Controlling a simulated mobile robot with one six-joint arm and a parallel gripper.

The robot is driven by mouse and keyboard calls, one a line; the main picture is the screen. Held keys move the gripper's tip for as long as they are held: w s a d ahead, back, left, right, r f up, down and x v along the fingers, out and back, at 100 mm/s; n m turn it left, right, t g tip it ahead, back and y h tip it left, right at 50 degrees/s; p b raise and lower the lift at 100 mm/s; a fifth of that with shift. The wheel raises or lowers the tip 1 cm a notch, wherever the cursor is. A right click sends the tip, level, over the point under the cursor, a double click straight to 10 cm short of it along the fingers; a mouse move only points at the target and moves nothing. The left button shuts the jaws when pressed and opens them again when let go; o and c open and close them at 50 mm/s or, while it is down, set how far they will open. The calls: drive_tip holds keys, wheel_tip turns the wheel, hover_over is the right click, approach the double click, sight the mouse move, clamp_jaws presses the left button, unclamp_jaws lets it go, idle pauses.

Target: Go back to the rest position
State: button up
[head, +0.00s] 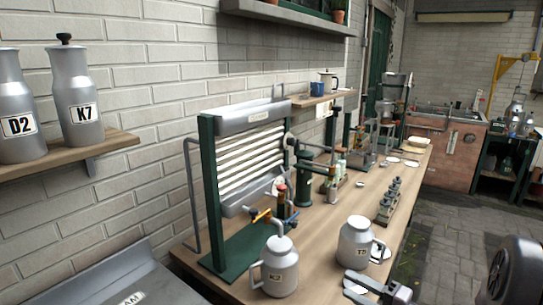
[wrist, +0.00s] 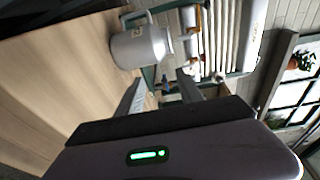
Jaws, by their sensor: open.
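My gripper (head: 372,284) is at the bottom of the head view, low at the bench's near edge, close in front of the T7 can. In the wrist view my gripper (wrist: 160,84) has its two fingers apart with nothing between them. A grey metal can (wrist: 140,47) stands beyond the fingertips there; I cannot tell which can it is. In the head view, the T7 can (head: 356,246) stands upright on the wooden bench (head: 325,215). Another handled can (head: 277,275), its label hard to read, stands under the cooler's spout.
A green-framed ribbed cooler (head: 250,165) stands on the bench. Cans D2 (head: 17,110) and K7 (head: 76,100) sit on a wall shelf (head: 115,142) at left.

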drive_tip(key=s+a+r+n+g+h, duration=0.1)
drive_tip(key=s+a+r+n+g, duration=0.1)
drive_tip(key=s+a+r+g, duration=0.4)
drive_tip(key=s+a+r+n+g, duration=0.2)
drive_tip(key=s+a+n+g, duration=0.1)
drive_tip(key=s+a, duration=0.55)
drive_tip(key=s+d+r+t+h, duration=0.1)
drive_tip(key=s+d+h, duration=0.1)
drive_tip(key=s+h, duration=0.2)
drive_tip(key=s+d+r+t+h, duration=0.1)
drive_tip(key=s+r+h, duration=0.1)
drive_tip(key=s+h, duration=0.3)
drive_tip(key=s, duration=0.3)
drive_tip(key=shift+s+d, duration=0.3)
drive_tip(key=shift+d, duration=0.05)
